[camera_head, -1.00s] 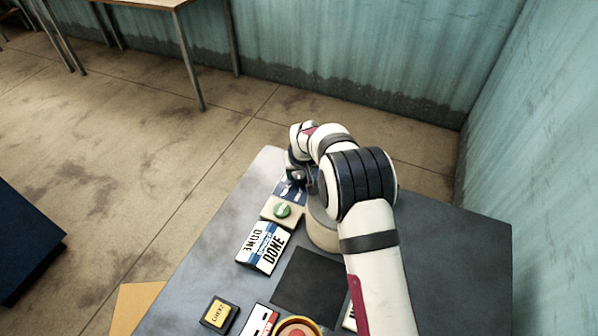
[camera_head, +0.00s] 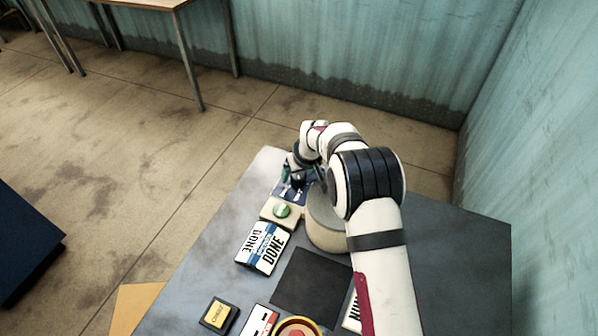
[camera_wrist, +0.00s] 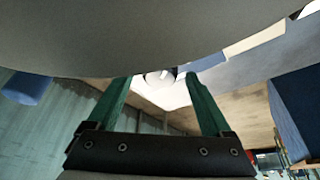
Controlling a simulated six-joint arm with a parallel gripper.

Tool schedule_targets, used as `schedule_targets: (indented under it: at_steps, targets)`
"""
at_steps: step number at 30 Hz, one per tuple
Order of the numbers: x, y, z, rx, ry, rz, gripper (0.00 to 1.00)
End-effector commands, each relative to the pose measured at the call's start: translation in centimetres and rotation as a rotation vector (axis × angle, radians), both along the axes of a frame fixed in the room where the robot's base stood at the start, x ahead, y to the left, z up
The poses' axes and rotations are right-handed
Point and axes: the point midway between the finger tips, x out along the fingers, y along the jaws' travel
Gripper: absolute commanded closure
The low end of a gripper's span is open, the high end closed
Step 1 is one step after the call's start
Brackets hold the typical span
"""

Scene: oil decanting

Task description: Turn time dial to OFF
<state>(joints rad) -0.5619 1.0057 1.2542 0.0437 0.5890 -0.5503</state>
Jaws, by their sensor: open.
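My gripper (camera_head: 294,176) is at the far left edge of the grey table, low over a blue panel (camera_head: 290,192) with white markings. In the wrist view its two green fingers (camera_wrist: 158,78) are spread apart. A small pale round thing shows between the fingertips; I cannot tell whether it is the time dial. The dial and its OFF mark cannot be made out in the head view, where the gripper covers part of the panel. A large grey curved surface fills the top of the wrist view, close to the fingers.
A beige round vessel (camera_head: 327,229) stands right of the panel, under my arm. A beige box with a green button (camera_head: 282,211) and a white-blue DONE sign (camera_head: 263,248) lie nearer. A black square (camera_head: 311,282), a yellow-black block (camera_head: 219,314) and a yellow-rimmed bowl (camera_head: 280,328) are in front.

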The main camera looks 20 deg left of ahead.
Motion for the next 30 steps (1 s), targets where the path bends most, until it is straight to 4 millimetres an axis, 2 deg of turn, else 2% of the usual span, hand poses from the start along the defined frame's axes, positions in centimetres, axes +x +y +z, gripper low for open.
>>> schedule_targets:
  at_steps: [5, 8, 15, 18, 23, 30]
  targets:
    - [-0.3, -0.4, 1.3, 0.001, -0.002, 0.000, 0.16]
    - [-0.9, -1.0, 3.6, 0.002, -0.003, 0.000, 0.16]
    - [-3.0, -3.2, 10.7, 0.002, -0.003, 0.000, 0.16]
    - [-3.6, -3.8, 12.7, 0.002, -0.002, -0.001, 0.16]
    - [-4.1, -4.3, 14.4, 0.001, -0.001, 0.000, 0.16]
    - [-4.2, -4.4, 14.6, 0.000, 0.000, 0.000, 0.16]
